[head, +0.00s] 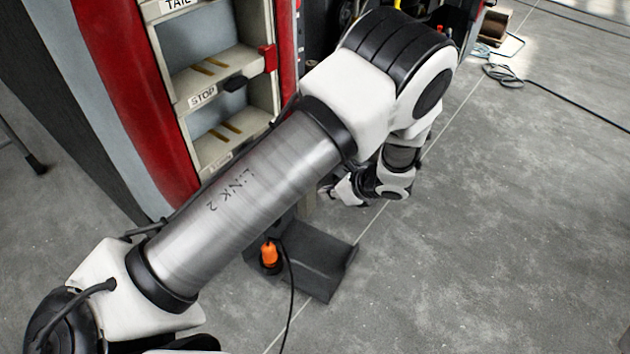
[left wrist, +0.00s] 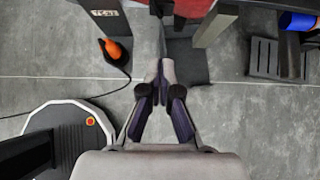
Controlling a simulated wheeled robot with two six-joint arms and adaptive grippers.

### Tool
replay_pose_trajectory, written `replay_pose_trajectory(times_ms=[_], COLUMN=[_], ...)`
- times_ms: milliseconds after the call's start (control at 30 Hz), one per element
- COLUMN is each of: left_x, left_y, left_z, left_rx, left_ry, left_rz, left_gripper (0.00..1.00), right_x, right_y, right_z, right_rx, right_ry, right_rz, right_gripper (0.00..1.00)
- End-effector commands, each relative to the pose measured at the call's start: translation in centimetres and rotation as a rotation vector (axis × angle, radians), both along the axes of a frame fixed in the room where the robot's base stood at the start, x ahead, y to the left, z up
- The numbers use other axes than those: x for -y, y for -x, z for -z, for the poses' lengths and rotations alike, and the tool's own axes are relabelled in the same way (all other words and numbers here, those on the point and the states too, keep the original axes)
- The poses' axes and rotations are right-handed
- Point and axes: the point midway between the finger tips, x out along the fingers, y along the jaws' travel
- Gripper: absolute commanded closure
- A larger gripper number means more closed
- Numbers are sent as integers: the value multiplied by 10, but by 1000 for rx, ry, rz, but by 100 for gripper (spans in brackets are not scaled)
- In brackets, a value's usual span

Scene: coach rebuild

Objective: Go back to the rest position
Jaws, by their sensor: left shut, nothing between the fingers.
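My left arm reaches across the head view from the lower left, bending down at the upper middle. My left gripper (head: 338,192) is partly hidden there by its own wrist and the arm. In the left wrist view the left gripper (left wrist: 161,72) points away from the camera, with its fingertips together and nothing between them. It hangs over the grey floor (left wrist: 75,70). My right gripper is in neither view.
A red and grey cabinet (head: 135,90) with open compartments labelled TAIL and STOP stands behind the arm. A cable (head: 560,95) lies at right.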

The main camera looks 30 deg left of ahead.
Motion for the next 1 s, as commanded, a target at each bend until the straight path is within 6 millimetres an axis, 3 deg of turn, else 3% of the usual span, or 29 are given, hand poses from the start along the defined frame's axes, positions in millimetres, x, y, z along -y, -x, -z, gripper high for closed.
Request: replay_pose_trajectory(times_ms=[33, 133, 767, 867, 967, 1000], left_x=[6, 14, 16, 3, -17, -19], left_y=[0, 1, 5, 27, 87, 119], left_z=[-13, -17, -9, 16, 49, 65], left_rx=[0, -1, -14, -76, -197, -242], left_ry=[-1, -1, 1, 18, 54, 99], left_rz=[1, 1, -2, -43, -150, -216], left_gripper=[100, 100, 100, 100, 100, 100], right_x=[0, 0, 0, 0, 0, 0], right_y=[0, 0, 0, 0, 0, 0], right_z=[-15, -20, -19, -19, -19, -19], right_rx=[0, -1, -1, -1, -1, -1], right_ry=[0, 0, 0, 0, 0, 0], right_rz=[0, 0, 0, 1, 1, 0], right_gripper=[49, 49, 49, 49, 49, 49])
